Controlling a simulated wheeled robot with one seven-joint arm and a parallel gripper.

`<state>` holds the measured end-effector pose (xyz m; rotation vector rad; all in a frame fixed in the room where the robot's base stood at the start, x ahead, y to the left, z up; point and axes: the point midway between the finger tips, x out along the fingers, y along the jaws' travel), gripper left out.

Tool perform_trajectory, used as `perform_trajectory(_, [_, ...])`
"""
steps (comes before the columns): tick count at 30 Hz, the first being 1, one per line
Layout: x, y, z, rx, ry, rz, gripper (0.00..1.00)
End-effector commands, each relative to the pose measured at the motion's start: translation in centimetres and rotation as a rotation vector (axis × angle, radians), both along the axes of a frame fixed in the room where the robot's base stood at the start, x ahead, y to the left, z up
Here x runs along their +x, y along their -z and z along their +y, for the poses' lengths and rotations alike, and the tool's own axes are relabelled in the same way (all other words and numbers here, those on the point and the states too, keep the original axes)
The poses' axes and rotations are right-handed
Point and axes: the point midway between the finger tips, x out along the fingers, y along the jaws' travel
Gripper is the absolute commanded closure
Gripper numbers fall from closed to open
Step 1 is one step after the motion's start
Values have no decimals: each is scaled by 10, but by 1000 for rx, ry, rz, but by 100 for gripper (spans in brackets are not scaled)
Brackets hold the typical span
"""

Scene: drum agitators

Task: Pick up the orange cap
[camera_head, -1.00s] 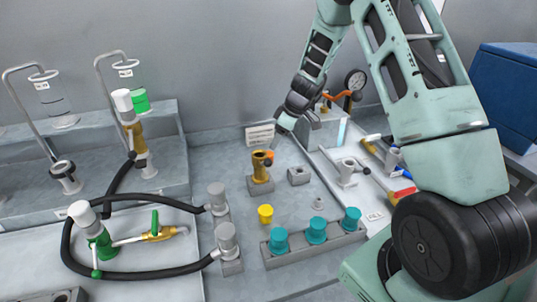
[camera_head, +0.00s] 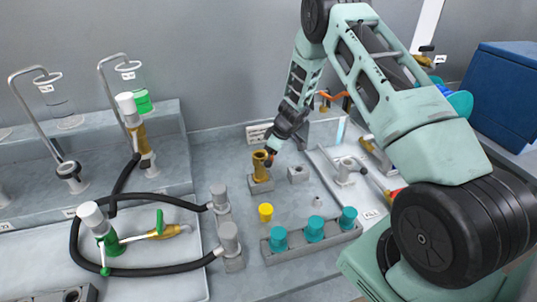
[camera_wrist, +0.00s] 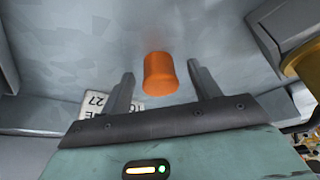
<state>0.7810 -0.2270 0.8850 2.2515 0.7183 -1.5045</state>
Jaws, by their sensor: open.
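The orange cap (camera_wrist: 159,74) stands on the grey surface in the wrist view, with its rounded side toward me. My gripper (camera_wrist: 161,70) is open, with one finger on each side of the cap and a visible gap to both. In the head view my gripper (camera_head: 270,157) is low over the table, close behind the gold pipe fitting (camera_head: 261,166). The cap is hidden there by the gripper and the fitting.
The gold fitting also shows at the right edge of the wrist view (camera_wrist: 302,58). A white label (camera_wrist: 97,104) lies beside the left finger. A yellow cap (camera_head: 265,212) and a rack of teal caps (camera_head: 314,229) stand nearer. A grey block (camera_head: 298,174) is to the right.

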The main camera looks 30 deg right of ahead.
Motion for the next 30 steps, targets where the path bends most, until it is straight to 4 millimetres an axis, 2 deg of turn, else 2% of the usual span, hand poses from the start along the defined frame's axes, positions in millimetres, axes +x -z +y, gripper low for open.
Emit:
perform_trajectory(3, [0,0,0,0,0,0,41])
perform_trajectory(8, [0,0,0,0,0,0,85])
perform_trajectory(16, [0,-1,0,0,0,0,86])
perform_trajectory(20, [1,-8,0,-1,-2,-3,86])
perform_trajectory(23, [1,-22,-1,-2,-2,-4,86])
perform_trajectory(30, [1,-69,0,-1,-2,-5,86])
